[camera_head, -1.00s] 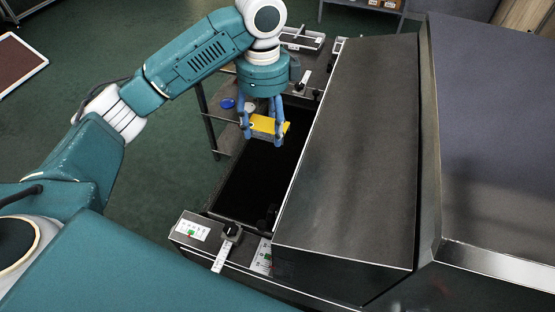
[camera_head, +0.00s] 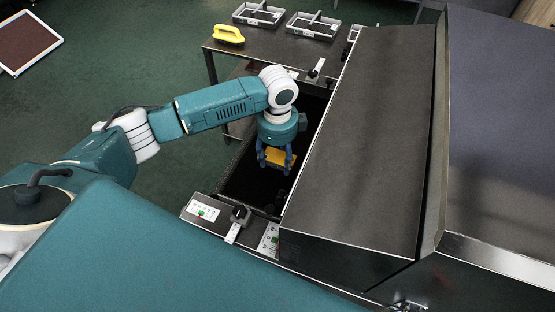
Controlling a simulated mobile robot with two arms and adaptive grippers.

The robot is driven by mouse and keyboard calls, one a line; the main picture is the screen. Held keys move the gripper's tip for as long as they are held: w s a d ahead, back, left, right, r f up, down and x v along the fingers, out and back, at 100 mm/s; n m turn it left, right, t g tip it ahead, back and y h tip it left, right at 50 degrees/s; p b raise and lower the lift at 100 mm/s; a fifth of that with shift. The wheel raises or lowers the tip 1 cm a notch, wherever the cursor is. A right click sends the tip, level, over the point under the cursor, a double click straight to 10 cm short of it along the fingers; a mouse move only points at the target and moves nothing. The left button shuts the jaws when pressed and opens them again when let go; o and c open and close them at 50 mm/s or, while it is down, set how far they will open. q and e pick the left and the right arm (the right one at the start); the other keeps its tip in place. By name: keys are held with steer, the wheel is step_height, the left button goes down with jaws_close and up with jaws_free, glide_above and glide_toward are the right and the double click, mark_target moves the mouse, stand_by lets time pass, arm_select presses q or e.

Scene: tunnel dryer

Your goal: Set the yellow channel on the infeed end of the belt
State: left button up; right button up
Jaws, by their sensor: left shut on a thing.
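My left gripper (camera_head: 274,167) is shut on the yellow channel (camera_head: 279,157) and holds it over the black belt (camera_head: 239,184). The channel lies roughly level between the fingers. I cannot tell whether it touches the belt. The belt runs beneath the gripper, beside the dryer's sloped grey hood (camera_head: 352,130). Part of the belt is hidden by my left arm. My right gripper is not in view.
A near side panel (camera_head: 203,210) carries a label and a black knob (camera_head: 239,213). Open green floor lies at left.

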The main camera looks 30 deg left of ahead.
mark_target(278, 159)
arm_select(q)
steer(key=shift+f, duration=0.75)
steer(key=o, duration=1.3)
steer(key=shift+f, duration=0.1)
steer(key=shift+c, duration=0.2)
step_height(278, 159, up, 12)
steer(key=b, duration=0.1)
steer(key=shift+b, duration=0.35)
